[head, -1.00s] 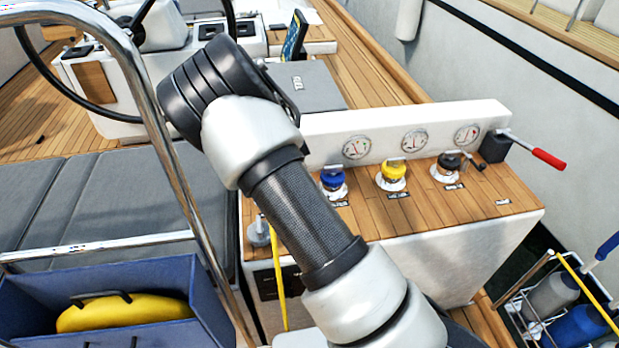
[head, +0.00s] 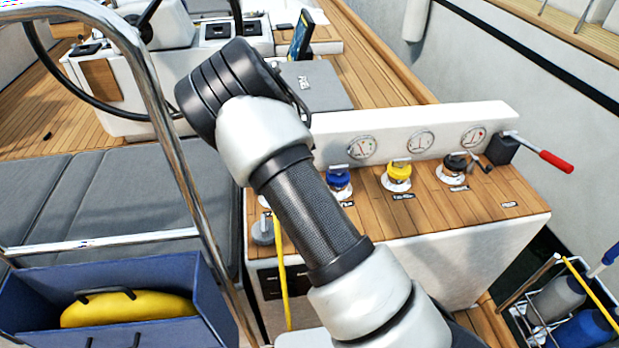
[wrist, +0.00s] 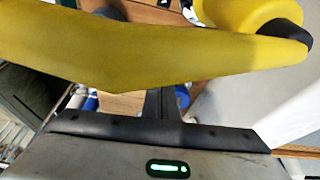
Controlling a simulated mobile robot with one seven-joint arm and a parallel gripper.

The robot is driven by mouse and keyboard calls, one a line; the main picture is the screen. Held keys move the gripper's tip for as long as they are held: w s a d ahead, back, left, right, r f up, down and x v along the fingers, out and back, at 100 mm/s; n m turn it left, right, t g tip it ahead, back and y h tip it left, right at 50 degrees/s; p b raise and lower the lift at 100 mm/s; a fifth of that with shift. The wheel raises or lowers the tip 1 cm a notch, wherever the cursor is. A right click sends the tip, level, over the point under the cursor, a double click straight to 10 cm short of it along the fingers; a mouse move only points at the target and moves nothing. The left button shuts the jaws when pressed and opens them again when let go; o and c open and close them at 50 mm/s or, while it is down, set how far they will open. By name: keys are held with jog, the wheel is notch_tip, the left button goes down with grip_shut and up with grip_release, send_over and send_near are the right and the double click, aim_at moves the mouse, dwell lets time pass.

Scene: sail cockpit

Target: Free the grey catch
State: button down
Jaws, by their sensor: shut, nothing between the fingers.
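A grey round fitting (head: 263,229) at the left end of the wooden-topped console may be the grey catch; I cannot be sure. A yellow strap (head: 281,275) hangs beside it down the console's front. My arm crosses in front of the console and hides part of it. My gripper is not visible in the head view. In the wrist view my gripper (wrist: 165,103) is shut and empty, its tips partly hidden. A large yellow piece (wrist: 150,50) passes close in front of the camera, with a yellow rounded part at its right end. Contact cannot be told.
The console also bears a blue fitting (head: 338,180), a yellow fitting (head: 397,176), a black fitting (head: 455,166) and a red-handled lever (head: 556,161). A steel rail (head: 170,150) stands at left. A blue box (head: 160,272) holds a yellow bag. A bottle rack (head: 535,315) stands at lower right.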

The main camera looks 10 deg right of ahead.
notch_tip(320, 180, up, 10)
jog(key=shift+f+p, duration=0.15)
jog(key=shift+p, duration=0.15)
dwell(0.5)
